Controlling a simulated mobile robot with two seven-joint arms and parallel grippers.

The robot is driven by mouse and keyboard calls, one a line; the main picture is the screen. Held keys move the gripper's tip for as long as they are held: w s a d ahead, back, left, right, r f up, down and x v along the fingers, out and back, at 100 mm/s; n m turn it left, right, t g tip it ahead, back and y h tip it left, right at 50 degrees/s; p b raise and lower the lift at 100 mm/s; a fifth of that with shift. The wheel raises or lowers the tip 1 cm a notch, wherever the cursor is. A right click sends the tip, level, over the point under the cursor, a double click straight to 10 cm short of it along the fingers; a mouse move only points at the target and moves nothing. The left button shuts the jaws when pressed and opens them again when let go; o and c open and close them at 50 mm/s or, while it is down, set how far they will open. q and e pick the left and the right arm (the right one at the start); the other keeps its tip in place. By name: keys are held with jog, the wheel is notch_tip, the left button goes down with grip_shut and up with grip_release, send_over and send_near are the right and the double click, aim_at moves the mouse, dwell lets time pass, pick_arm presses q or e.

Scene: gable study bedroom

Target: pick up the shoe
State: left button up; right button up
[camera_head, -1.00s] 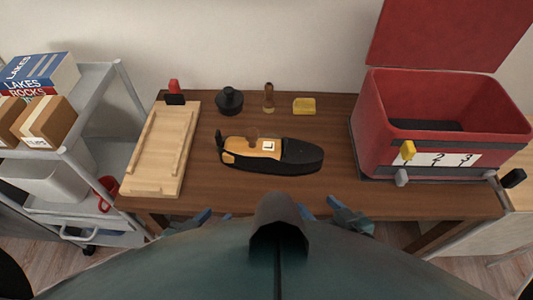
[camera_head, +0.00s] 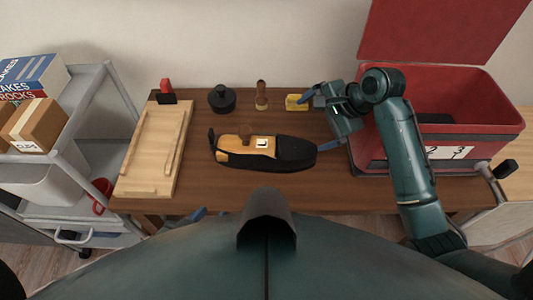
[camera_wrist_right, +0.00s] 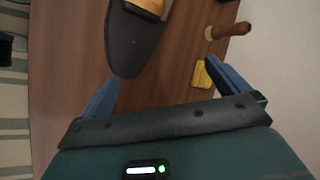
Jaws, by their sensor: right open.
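The shoe (camera_head: 288,153), black with a tan section and a white label marked L, lies on the brown table (camera_head: 228,190), its toe to the right. My right gripper (camera_head: 319,119) is open and empty, beyond the toe at the right, with one blue finger close to the toe. In the right wrist view the toe of the shoe (camera_wrist_right: 134,42) reaches toward the space between the open fingers (camera_wrist_right: 162,74). My left gripper (camera_head: 198,214) shows only a blue fingertip at the table's front edge; the rest is hidden.
A wooden tray (camera_head: 133,188) lies left. Behind the shoe stand a black round object (camera_head: 222,99), a wooden-handled tool (camera_head: 261,95) and a yellow block (camera_head: 295,102). A red open box (camera_head: 480,110) stands right, partly behind my right arm. A grey cart (camera_head: 100,100) stands far left.

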aim_at(304, 148)
jog(key=f+m+g, duration=0.1)
jog(key=m, duration=0.1)
jog(key=s+f+m+g, duration=0.1)
jog(key=f+m, duration=0.1)
jog(key=s+f+m+g+h, duration=0.1)
jog(key=m, duration=0.2)
jog(key=shift+s+a+f+g, duration=0.1)
jog(key=shift+a+f+g, duration=0.2)
jog(key=shift+a+f, duration=0.05)
jog(key=shift+x, duration=2.85)
jog(key=shift+c, duration=0.6)
jog(key=shift+w+a+r, duration=0.1)
jog(key=shift+w+r, duration=0.05)
jog(key=shift+w, duration=0.05)
jog(key=c, duration=1.1)
